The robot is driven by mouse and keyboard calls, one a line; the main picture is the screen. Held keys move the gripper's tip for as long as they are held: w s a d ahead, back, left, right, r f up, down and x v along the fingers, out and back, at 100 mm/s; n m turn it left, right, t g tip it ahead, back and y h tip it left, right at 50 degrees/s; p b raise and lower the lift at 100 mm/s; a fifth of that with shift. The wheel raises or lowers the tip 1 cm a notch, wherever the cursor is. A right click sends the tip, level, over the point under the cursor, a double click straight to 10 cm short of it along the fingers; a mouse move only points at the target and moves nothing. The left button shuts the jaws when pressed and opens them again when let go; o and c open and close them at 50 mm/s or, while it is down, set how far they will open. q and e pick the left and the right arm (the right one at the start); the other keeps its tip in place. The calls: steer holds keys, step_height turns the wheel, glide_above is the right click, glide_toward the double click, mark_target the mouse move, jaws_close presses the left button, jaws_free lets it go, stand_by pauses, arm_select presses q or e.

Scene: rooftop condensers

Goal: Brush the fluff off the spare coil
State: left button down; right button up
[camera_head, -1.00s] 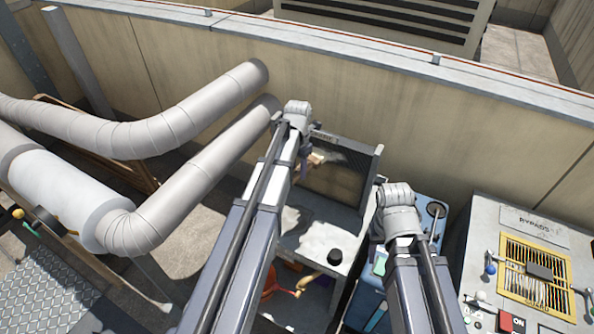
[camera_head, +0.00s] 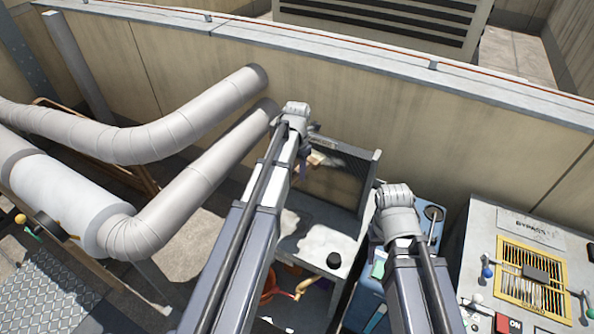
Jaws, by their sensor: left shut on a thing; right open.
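The spare coil (camera_head: 334,190) is a dark finned panel in a grey frame. It stands upright at the back of a grey bench (camera_head: 322,238), near the wall. My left gripper (camera_head: 304,160) is at the coil's upper left, partly hidden by its own wrist. It is shut on a brush, of which a tan wooden part (camera_head: 316,158) shows in front of the coil. I cannot tell whether the bristles touch the fins, or make out fluff for certain. My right gripper (camera_head: 398,225) is open over the blue cabinet, right of the coil; its fingers are mostly hidden behind the wrist.
Red and yellow items (camera_head: 296,290) sit on the shelf below. A blue cabinet (camera_head: 364,305) stands to the right, then a grey bypass panel (camera_head: 510,262). Large pipes (camera_head: 165,205) fill the left.

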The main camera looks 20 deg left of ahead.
arm_select(q)
steer(key=shift+w+f+b, duration=0.1)
steer(key=shift+f+b, duration=1.75)
steer(key=shift+f, duration=0.2)
steer(key=shift+r, duration=0.1)
step_height(320, 180, up, 4)
steer(key=p, duration=0.4)
steer(key=shift+r+p, duration=0.25)
steer(key=shift+p, duration=0.1)
steer(key=shift+f, duration=0.15)
step_height(320, 180, down, 4)
steer(key=b, duration=0.4)
steer(key=shift+f+b, duration=0.25)
steer(key=shift+b, duration=0.15)
steer(key=shift+r, duration=0.2)
